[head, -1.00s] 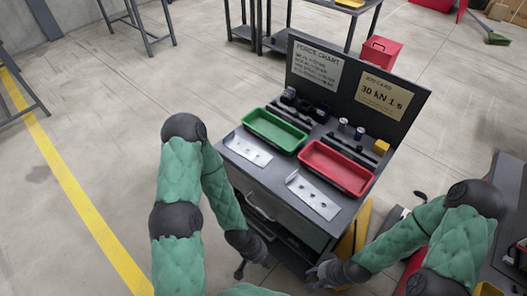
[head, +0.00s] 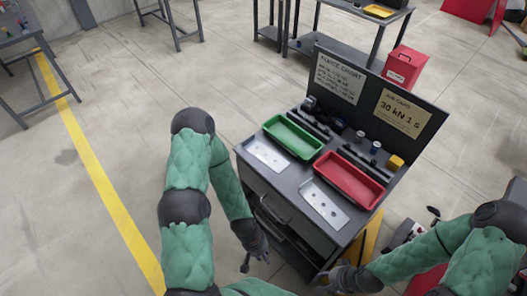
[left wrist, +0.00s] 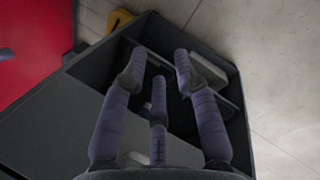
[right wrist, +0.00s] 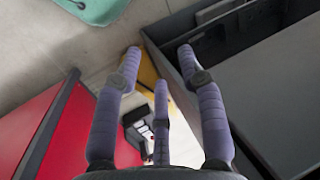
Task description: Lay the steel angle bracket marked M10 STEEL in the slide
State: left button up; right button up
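Two silvery angle brackets lie on the dark top of a cabinet: one at the left (head: 267,155) in front of a green tray, one at the right (head: 324,204) in front of a red tray. Both have holes; no marking is readable, so I cannot tell which is M10 STEEL. I cannot make out the slide. My left gripper (head: 254,248) hangs low at the cabinet's front, open and empty in the left wrist view (left wrist: 162,68). My right gripper (head: 332,281) is low near the cabinet's front right, open and empty in the right wrist view (right wrist: 160,68).
The green tray (head: 292,137) and red tray (head: 348,180) stand behind the brackets. A back panel (head: 436,93) with two signs rises behind small dark parts and a yellow block (head: 396,162). A red box (head: 404,66) stands beyond. The floor left of the cabinet (head: 300,228) is clear.

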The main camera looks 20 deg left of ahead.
pick_arm(q)
jog(key=w+a+r+n+t, duration=0.7)
jog(key=w+a+r+n, duration=0.4)
jog(key=w+a+n, duration=0.25)
jog(key=w+a+r+n+t, duration=0.6)
jog(key=w+a+r+n, duration=0.4)
jog(key=w+a+n, duration=0.3)
jog(key=shift+h, duration=0.3)
jog(key=b+x, duration=0.1)
jog(key=x, duration=0.5)
jog(key=b+x, duration=0.1)
jog(key=x, duration=0.2)
jog(key=shift+w+a+f+b, duration=0.2)
jog(key=shift+w+b, duration=0.1)
jog(key=shift+w, duration=0.05)
jog(key=shift+r, duration=0.1)
grip_shut()
